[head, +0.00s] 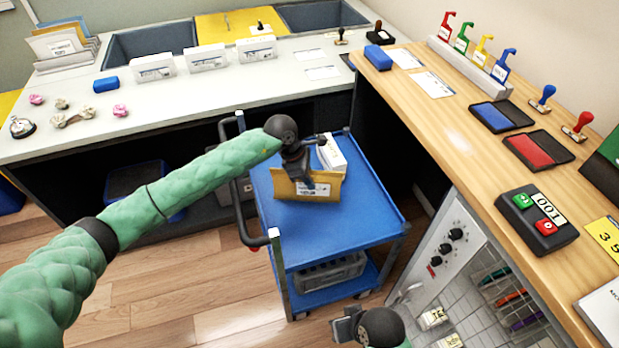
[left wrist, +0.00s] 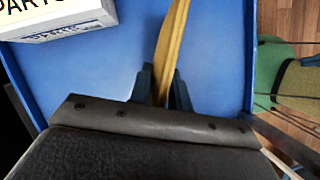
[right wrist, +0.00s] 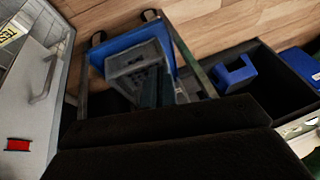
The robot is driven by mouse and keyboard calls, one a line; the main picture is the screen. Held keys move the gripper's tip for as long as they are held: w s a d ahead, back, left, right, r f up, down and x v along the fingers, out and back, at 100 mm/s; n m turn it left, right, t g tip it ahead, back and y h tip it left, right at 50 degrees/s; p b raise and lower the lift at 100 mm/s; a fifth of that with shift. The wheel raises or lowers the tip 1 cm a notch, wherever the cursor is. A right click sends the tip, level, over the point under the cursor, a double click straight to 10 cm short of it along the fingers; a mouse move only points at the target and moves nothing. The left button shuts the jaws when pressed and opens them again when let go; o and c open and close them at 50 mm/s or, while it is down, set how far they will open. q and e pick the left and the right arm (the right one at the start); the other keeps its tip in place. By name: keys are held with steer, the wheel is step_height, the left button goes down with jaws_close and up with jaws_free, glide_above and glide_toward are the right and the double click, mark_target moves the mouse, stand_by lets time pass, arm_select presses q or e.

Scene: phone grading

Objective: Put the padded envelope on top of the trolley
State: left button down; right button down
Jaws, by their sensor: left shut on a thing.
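The padded envelope (head: 308,188) is yellow-brown with a white label. It stands upright on edge at the top of the blue trolley (head: 335,230); whether it touches the surface I cannot tell. My left gripper (head: 299,170) is shut on its upper edge. The envelope (left wrist: 172,50) shows edge-on between the left fingers (left wrist: 162,88) in the left wrist view, over the blue top. My right gripper (head: 345,325) is low at the front, beside the trolley and apart from it. In the right wrist view its fingers (right wrist: 158,90) are dark, and their opening is unclear.
A white box labelled PARTS (left wrist: 60,18) stands on the trolley top, behind the envelope in the head view (head: 331,153). A grey crate (head: 330,272) is on the lower shelf. The trolley's front top is clear.

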arm_select(q)
steer(key=shift+f, duration=0.1)
arm_select(e)
steer(key=shift+a+f, duration=0.2)
arm_select(q)
steer(key=c, duration=1.3)
jaws_free()
arm_select(e)
steer(key=shift+r, duration=0.1)
arm_select(q)
steer(key=b+v, duration=0.1)
steer(key=v, duration=0.4)
steer(key=shift+a+r, duration=0.1)
steer(key=shift+r, duration=0.2)
steer(key=b+v, duration=0.1)
steer(key=v, duration=0.4)
steer(key=shift+r, duration=0.2)
steer(key=shift+a+r, duration=0.2)
steer(key=shift+r, duration=0.4)
arm_select(e)
step_height(320, 180, down, 8)
steer(key=w+a+t, duration=0.1)
steer(key=shift+w+a+r+y, duration=0.2)
steer(key=shift+a+y, duration=0.1)
steer(key=shift+a, duration=0.1)
